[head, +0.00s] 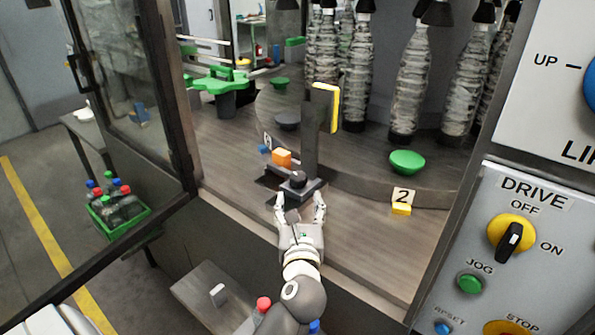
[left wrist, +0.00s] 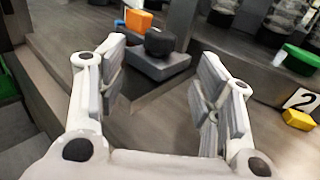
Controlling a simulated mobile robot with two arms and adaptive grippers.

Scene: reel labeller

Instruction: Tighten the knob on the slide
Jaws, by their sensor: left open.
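The slide (head: 312,188) is a dark grey block at the foot of an upright post inside the machine. A black round knob (head: 298,179) sits on its near side. In the left wrist view the knob (left wrist: 160,41) shows just beyond my fingers, on the grey slide (left wrist: 158,66), with an orange block (left wrist: 138,20) behind it. My left gripper (head: 299,203) is open, its two fingers pointing at the slide with the knob ahead, between their lines. The fingers (left wrist: 160,95) look empty and apart from the knob. My right gripper is not in view.
A yellow-edged plate (head: 327,107) stands at the post's top. A green disc (head: 407,162) and a yellow block (head: 401,209) by a "2" label are to the right. The open door frame (head: 180,100) is left, the drive panel (head: 510,240) right.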

